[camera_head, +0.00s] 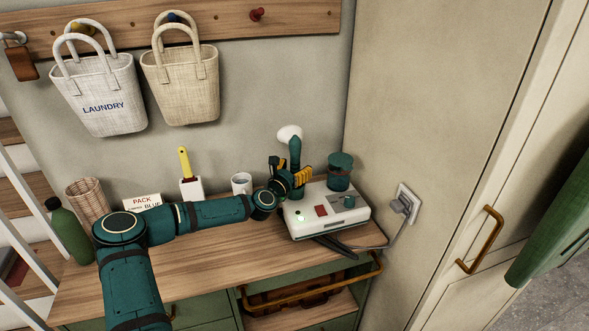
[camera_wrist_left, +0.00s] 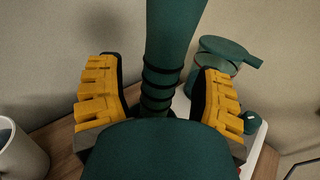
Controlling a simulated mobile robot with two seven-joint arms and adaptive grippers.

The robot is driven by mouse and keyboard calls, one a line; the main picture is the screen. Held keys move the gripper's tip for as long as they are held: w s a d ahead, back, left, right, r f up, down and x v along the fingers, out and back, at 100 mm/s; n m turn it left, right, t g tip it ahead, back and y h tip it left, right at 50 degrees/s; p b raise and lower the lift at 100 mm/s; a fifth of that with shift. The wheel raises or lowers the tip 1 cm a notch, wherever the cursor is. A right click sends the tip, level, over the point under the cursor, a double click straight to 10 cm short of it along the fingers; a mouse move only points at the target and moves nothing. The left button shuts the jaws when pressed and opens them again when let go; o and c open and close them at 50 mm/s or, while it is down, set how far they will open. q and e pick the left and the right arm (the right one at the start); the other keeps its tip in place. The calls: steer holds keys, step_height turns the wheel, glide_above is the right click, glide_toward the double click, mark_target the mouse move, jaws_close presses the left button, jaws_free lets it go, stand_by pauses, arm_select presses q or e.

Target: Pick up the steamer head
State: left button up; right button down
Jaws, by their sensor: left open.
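The steamer head (camera_head: 289,134) is white on top with a dark green handle (camera_head: 295,153), standing upright at the white steamer base (camera_head: 325,211). My left gripper (camera_head: 294,178) is at the lower part of this handle, with its yellow-padded fingers apart. In the left wrist view the green handle (camera_wrist_left: 174,45) with black rings rises between the two fingers of my left gripper (camera_wrist_left: 160,92). Gaps show on both sides, so the fingers do not press on it. The white top is outside the wrist view. My right gripper is not in view.
A green-lidded tank (camera_head: 340,172) stands on the base, right of the handle. A white cup (camera_head: 241,183), a brush holder (camera_head: 191,188), a small sign (camera_head: 143,202) and a green bottle (camera_head: 70,233) stand on the wooden bench top (camera_head: 215,262). A cord runs to the wall plug (camera_head: 403,204).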

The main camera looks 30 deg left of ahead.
mark_target(293, 142)
arm_select(q)
steer(key=shift+w, duration=0.15)
jaws_close()
step_height(293, 142, up, 10)
steer(key=shift+r+p, duration=0.1)
steer(key=shift+p, duration=0.3)
